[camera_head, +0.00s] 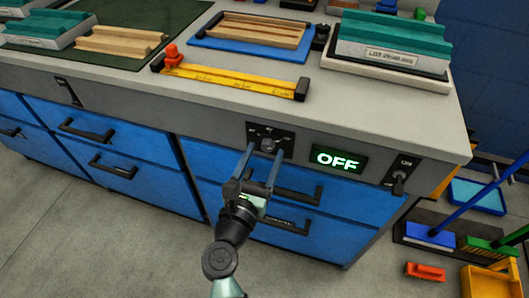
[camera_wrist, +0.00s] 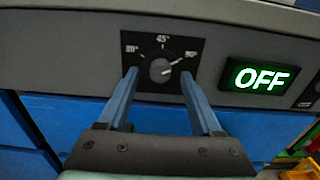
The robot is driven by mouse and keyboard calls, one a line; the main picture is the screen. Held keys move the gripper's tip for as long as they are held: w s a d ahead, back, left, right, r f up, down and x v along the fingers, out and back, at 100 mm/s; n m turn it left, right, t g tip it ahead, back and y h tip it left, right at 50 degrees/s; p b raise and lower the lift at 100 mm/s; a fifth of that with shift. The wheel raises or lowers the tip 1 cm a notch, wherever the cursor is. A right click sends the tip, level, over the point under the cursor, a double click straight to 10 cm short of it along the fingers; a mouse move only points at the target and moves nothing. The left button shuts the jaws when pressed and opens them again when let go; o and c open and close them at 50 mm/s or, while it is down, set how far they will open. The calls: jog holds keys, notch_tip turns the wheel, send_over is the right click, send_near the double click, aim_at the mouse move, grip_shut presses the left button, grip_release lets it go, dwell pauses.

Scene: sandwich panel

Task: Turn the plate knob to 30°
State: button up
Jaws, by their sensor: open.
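The plate knob (camera_wrist: 160,70) is a round grey dial on a black plate (camera_wrist: 150,86) set in the front panel of the grey bench. In the wrist view its white pointer is turned up and right, toward the right-hand mark, whose label is hard to read. The 45° mark is at the top and the 30° mark at the upper left. In the head view the knob (camera_head: 268,144) is small. My gripper (camera_wrist: 159,74) is open, with one blue finger on each side of the knob in the picture. I cannot tell whether they touch it. It also shows in the head view (camera_head: 265,151).
A green-lit display (camera_head: 338,159) reading OFF is right of the knob, with a toggle switch (camera_head: 399,180) beyond it. Blue drawers with black handles (camera_head: 298,194) lie below. A yellow rail (camera_head: 232,80) and other parts lie on the bench top.

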jog(key=shift+w+d, duration=0.2)
jog(key=shift+w, duration=0.3)
grip_shut()
